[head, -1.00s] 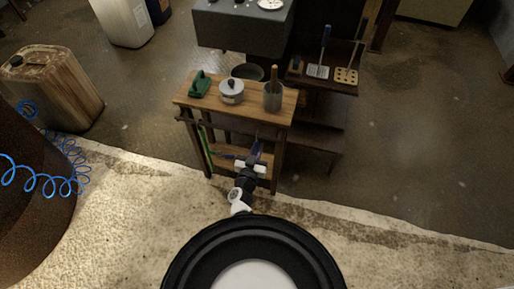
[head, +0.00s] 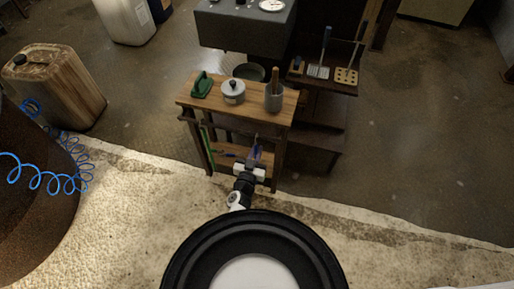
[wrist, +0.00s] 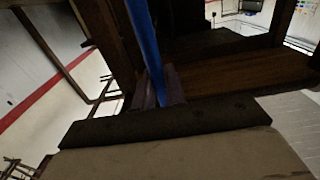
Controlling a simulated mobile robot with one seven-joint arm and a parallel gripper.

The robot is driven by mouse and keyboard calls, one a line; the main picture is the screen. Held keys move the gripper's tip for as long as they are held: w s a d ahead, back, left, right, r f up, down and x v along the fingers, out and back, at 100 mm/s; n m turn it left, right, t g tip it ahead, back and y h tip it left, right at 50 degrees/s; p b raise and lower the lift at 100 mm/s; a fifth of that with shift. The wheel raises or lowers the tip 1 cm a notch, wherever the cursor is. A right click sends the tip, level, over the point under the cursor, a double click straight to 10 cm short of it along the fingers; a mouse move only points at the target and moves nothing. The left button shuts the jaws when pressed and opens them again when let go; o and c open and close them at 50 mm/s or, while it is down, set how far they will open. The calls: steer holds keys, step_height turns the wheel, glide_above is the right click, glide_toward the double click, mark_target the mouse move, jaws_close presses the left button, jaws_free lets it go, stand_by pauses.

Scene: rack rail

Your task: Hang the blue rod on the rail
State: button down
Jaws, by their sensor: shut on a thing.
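My gripper (head: 253,165) is in front of the small wooden table, below the level of its top. It is shut on the blue rod (wrist: 147,45), a long blue strip that runs up out of the wrist view from between the fingers (wrist: 158,92). In the head view only a small bluish part of the rod (head: 257,151) shows above the gripper. The rail (head: 188,118) is a dark bar along the table's front edge, with a green thing (head: 208,136) hanging at its left. I cannot make out the rod's hanging end, and I see no contact with the rail.
On the table top (head: 215,107) stand a green object (head: 203,86), a lidded pot (head: 233,93) and a grey holder with a wooden handle (head: 274,98). Table legs and a lower shelf are close around my gripper. A dark shelf unit (head: 320,140) stands to the right.

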steer(key=shift+p+v, duration=1)
steer(key=shift+v, duration=1.85)
steer(key=shift+d, duration=0.1)
